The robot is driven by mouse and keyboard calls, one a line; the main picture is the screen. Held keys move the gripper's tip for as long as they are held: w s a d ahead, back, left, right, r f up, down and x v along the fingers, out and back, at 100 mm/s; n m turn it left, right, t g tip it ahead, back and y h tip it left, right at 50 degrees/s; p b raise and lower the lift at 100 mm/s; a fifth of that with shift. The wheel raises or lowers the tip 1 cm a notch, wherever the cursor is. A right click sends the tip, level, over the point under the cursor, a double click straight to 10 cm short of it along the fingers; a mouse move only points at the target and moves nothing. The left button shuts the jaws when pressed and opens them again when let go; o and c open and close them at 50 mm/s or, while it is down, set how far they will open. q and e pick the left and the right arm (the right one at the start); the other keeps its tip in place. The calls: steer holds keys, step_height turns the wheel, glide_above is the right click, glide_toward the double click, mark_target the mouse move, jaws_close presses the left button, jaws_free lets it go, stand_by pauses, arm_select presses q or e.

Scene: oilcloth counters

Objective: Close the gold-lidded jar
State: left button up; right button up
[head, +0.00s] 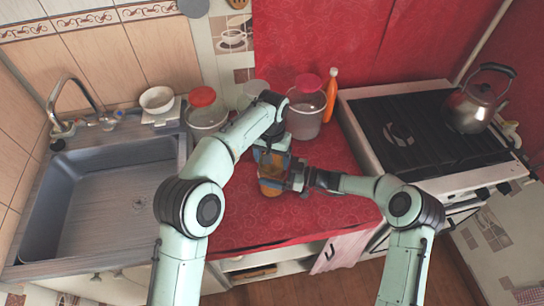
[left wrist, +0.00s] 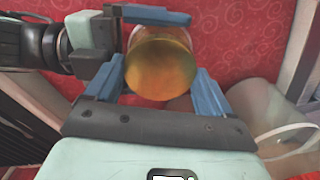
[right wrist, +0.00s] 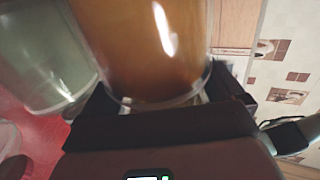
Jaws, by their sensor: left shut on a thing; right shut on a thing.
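The jar with amber contents (head: 270,188) stands on the red oilcloth counter, in the middle of the head view. It fills the top of the right wrist view (right wrist: 140,50). My right gripper (head: 285,177) is shut on the jar's body from the right. The round gold lid (left wrist: 160,68) is between the blue fingers of my left gripper (left wrist: 160,88), which is shut on it from above. The lid lies over the jar's top, with a clear rim showing beyond its far edge. I cannot tell whether it is seated; the arms hide much of the jar.
A red-lidded jar (head: 204,112), a pink-lidded clear container (head: 305,118) and an orange bottle (head: 331,92) stand behind. The sink (head: 100,200) is left; the stove (head: 425,135) with a kettle (head: 475,108) is right. The counter's front part (head: 310,215) is clear.

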arm_select(q)
steer(key=m, duration=0.6)
steer(key=shift+m, duration=0.3)
steer(key=m, duration=0.6)
steer(key=shift+m, duration=0.4)
steer(key=m, duration=0.6)
steer(key=shift+w+m, duration=0.1)
steer(key=shift+m, duration=0.3)
steer(key=m, duration=0.7)
steer(key=o, duration=0.8)
steer(key=shift+o, duration=0.2)
step_height(320, 180, up, 12)
